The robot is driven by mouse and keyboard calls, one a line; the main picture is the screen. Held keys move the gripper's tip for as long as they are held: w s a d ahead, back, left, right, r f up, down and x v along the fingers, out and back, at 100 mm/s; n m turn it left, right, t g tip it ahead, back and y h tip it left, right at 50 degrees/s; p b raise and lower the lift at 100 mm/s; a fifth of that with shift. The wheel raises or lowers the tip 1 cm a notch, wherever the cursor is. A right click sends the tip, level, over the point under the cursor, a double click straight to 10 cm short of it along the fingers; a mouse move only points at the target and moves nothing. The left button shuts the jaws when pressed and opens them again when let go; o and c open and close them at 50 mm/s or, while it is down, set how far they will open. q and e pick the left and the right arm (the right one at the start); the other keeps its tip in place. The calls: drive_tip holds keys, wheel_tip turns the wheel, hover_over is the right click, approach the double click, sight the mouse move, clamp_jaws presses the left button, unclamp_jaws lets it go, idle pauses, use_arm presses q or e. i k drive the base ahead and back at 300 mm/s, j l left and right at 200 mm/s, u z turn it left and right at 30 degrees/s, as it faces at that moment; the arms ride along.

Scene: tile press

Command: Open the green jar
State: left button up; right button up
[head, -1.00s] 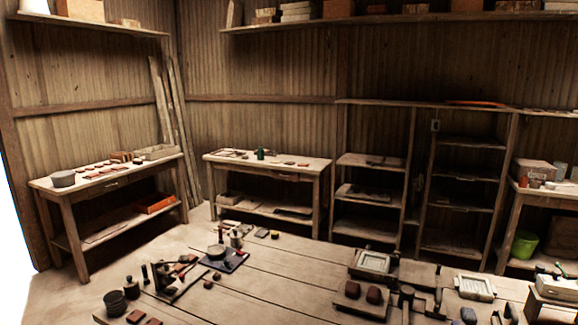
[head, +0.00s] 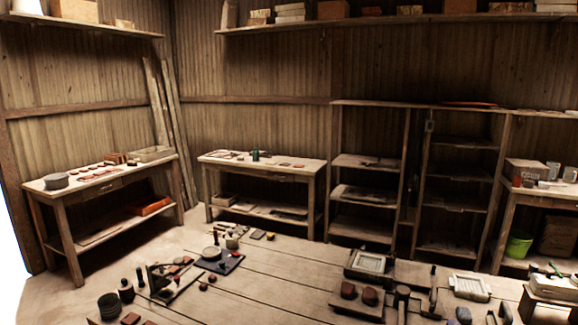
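I cannot tell for sure which thing is the green jar. A small dark green upright bottle or jar (head: 255,155) stands on the back middle table (head: 222,161). A dark, greenish-grey round jar (head: 108,306) stands at the near left end of the large plank table (head: 270,285). Whether either has a lid on is too small and dark to tell. Neither of my grippers is in view.
The plank table carries a dark blue tray (head: 232,264), a light-framed press mould (head: 369,263) and brown blocks (head: 370,297). A bright green bucket (head: 518,244) sits low at the right. Floor (head: 50,292) is clear at the left. The table's middle planks are bare.

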sight(255, 154)
drive_tip(key=i+j+u, duration=0.25)
drive_tip(key=j+u, duration=0.15)
drive_tip(key=i+j+u, duration=0.25)
drive_tip(key=u, duration=0.15)
drive_tip(key=i+j+u, duration=0.4)
drive_tip(key=i+u, duration=0.25)
drive_tip(key=u, duration=0.15)
drive_tip(key=i+j+u, duration=0.1)
drive_tip(key=i+u, duration=0.3)
drive_tip(key=i+j, duration=0.1)
drive_tip(key=i, duration=0.7)
drive_tip(key=i+j, duration=0.1)
drive_tip(key=i, duration=0.75)
drive_tip(key=i+l+z, duration=0.2)
drive_tip(key=i+z, duration=0.5)
drive_tip(key=z, duration=0.2)
drive_tip(key=i+z, duration=0.4)
drive_tip(key=i+j+z, duration=0.25)
drive_tip(key=z, duration=0.2)
drive_tip(key=i+l+z, duration=0.2)
drive_tip(key=i+z, duration=0.25)
drive_tip(key=i, duration=0.45)
drive_tip(key=i+z, duration=0.4)
drive_tip(key=i, duration=0.45)
drive_tip(key=i+u, duration=0.35)
drive_tip(key=i, duration=1.35)
